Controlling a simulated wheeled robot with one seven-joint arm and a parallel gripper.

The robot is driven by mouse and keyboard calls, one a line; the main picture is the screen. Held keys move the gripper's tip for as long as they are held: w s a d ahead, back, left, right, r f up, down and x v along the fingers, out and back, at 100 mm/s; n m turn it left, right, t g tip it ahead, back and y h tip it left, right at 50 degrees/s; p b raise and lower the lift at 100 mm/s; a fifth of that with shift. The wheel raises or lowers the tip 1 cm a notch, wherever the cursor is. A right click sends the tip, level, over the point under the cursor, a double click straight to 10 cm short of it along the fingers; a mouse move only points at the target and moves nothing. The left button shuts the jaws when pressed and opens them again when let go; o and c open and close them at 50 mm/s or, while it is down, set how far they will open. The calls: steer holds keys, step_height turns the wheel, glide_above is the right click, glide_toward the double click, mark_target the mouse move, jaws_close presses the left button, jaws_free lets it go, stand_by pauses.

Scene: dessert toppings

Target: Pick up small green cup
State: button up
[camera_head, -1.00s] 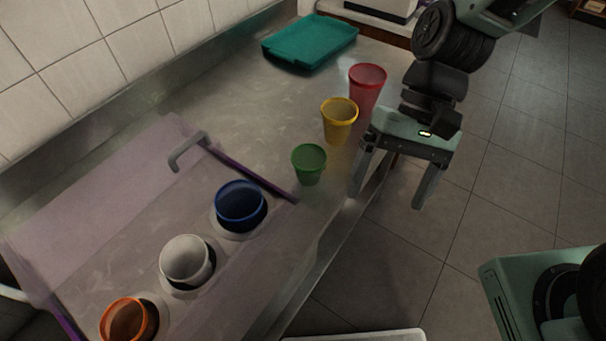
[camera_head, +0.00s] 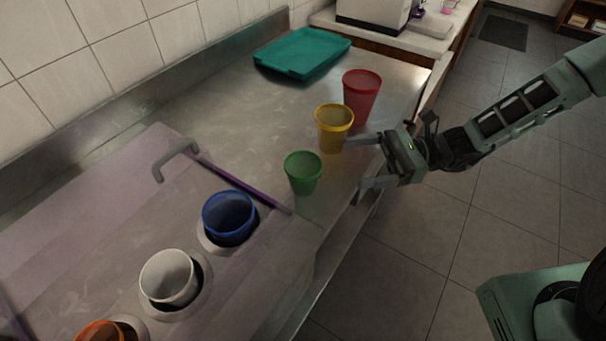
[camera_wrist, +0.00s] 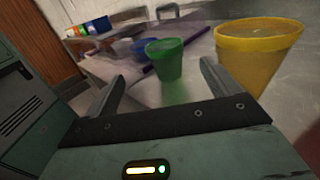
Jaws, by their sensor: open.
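The small green cup (camera_head: 303,173) stands upright on the metal counter, near its right edge. In the wrist view the green cup (camera_wrist: 166,60) shows beyond the fingertips, between the two fingers. My gripper (camera_head: 355,162) is open and empty, at the counter's right edge to the right of the cup, apart from it. In the wrist view my gripper (camera_wrist: 163,75) has its fingers spread, pointing at the cup. The yellow cup (camera_head: 333,127) stands just behind the green one, close to one finger; in the wrist view it (camera_wrist: 258,52) is large at the right.
A red cup (camera_head: 361,94) stands behind the yellow one. A teal tray (camera_head: 302,53) lies at the back. Blue (camera_head: 229,217), white (camera_head: 169,278) and orange (camera_head: 100,331) cups sit in holes of a translucent panel with a handle (camera_head: 175,158).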

mark_target(320, 167)
steer(key=a, duration=0.3)
steer(key=a+p, duration=0.1)
steer(key=a, duration=0.5)
steer(key=shift+s+p, duration=0.4)
steer(key=a, duration=0.1)
steer(key=a+p, duration=0.1)
steer(key=a, duration=0.3)
steer(key=shift+w+f+p, duration=0.15)
steer(key=shift+f+p, duration=0.1)
steer(key=shift+p, duration=0.15)
steer(key=shift+c, duration=0.3)
steer(key=c, duration=1)
